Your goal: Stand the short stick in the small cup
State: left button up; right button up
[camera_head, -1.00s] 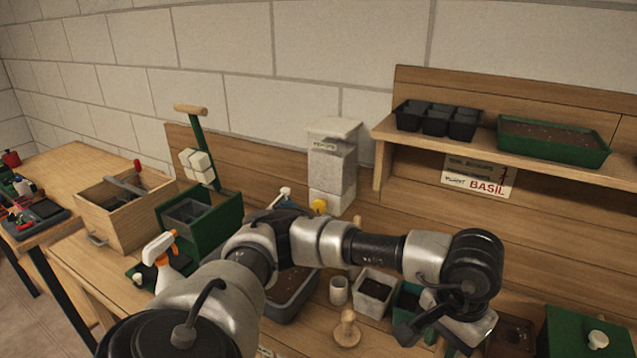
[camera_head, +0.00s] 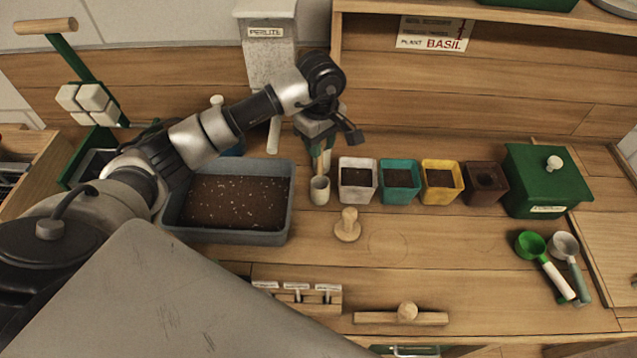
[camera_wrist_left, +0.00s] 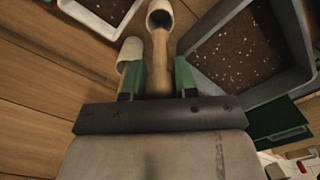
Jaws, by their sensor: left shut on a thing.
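The small cup (camera_head: 320,190) is pale and stands upright on the bench between the grey soil tray and a white pot. My left gripper (camera_head: 318,152) is right above it, pointing down, with its green fingers shut on the short stick (camera_head: 326,161). In the left wrist view the tan wooden stick (camera_wrist_left: 158,65) lies between the fingers (camera_wrist_left: 158,82). Its far end overlaps the mouth of the cup (camera_wrist_left: 160,17). I cannot tell whether the tip is inside the rim or just above it. My right gripper is not in view.
The soil tray (camera_head: 284,225) is left of the cup. The white pot (camera_head: 357,196), teal pot (camera_head: 400,197), yellow pot (camera_head: 441,198) and brown pot (camera_head: 484,200) stand to the right. A wooden dibber (camera_head: 347,228) stands just in front. The perlite dispenser (camera_head: 268,60) is behind.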

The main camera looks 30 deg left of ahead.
aim_at(320, 168)
pick_arm(q)
jog(key=f+p, duration=0.1)
jog(key=f, duration=0.3)
jog(key=shift+d+f, duration=0.15)
jog(key=shift+d, duration=0.05)
jog(key=shift+a+f, duration=0.15)
jog(key=shift+f, duration=0.5)
notch_tip(320, 168, down, 3)
jog(key=shift+f+p, duration=0.1)
jog(key=shift+p, duration=0.65)
jog(key=shift+f+b, duration=0.2)
jog(key=shift+b, duration=0.1)
jog(key=o, duration=0.9)
jog(key=shift+o, duration=0.2)
jog(key=shift+r, duration=0.1)
jog(key=shift+r, duration=0.1)
